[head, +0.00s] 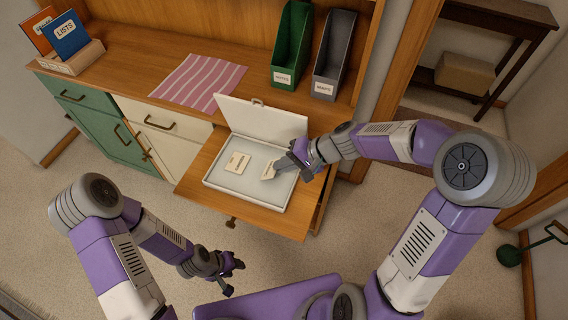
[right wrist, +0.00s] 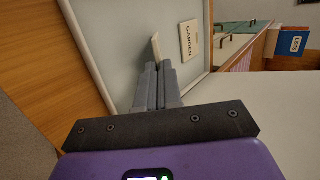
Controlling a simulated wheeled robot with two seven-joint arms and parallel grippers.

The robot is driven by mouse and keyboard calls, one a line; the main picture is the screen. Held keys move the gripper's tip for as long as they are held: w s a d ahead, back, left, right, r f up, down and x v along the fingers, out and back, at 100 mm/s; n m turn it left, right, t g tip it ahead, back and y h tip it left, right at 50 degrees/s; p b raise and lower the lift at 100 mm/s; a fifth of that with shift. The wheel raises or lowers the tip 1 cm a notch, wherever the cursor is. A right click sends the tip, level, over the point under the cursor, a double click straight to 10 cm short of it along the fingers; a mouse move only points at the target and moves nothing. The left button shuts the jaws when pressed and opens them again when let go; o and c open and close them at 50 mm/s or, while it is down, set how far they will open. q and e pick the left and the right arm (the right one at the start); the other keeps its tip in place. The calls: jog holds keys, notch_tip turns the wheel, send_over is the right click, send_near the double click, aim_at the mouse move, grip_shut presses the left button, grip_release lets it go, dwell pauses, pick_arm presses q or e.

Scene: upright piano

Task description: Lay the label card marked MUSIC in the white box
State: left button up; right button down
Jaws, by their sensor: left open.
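The white box (head: 213,187) lies open on the pulled-out wooden shelf, its lid (head: 262,126) raised at the back. A cream card (head: 238,163) lies inside; in the right wrist view this card (right wrist: 189,39) reads GARDEN. My right gripper (head: 284,168) is inside the box area, shut on a second cream label card (head: 268,171). That card (right wrist: 156,47) shows nearly edge-on between the fingers in the right wrist view; its lettering is not readable. I cannot tell whether it touches the box floor. My left gripper (head: 232,269) is open and empty, low in front of the cabinet.
A striped pink cloth (head: 199,82), a green file holder (head: 291,45) and a grey holder (head: 334,55) marked MAPS stand on the desk top. A wooden holder (head: 72,61) with an orange and a blue LISTS book (head: 66,38) is at far left.

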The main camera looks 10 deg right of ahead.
jog(key=c, duration=1.2)
grip_release()
jog(key=p+v, duration=0.2)
jog(key=v, duration=0.5)
jog(key=shift+d+r+p, duration=0.2)
jog(key=shift+p, duration=0.15)
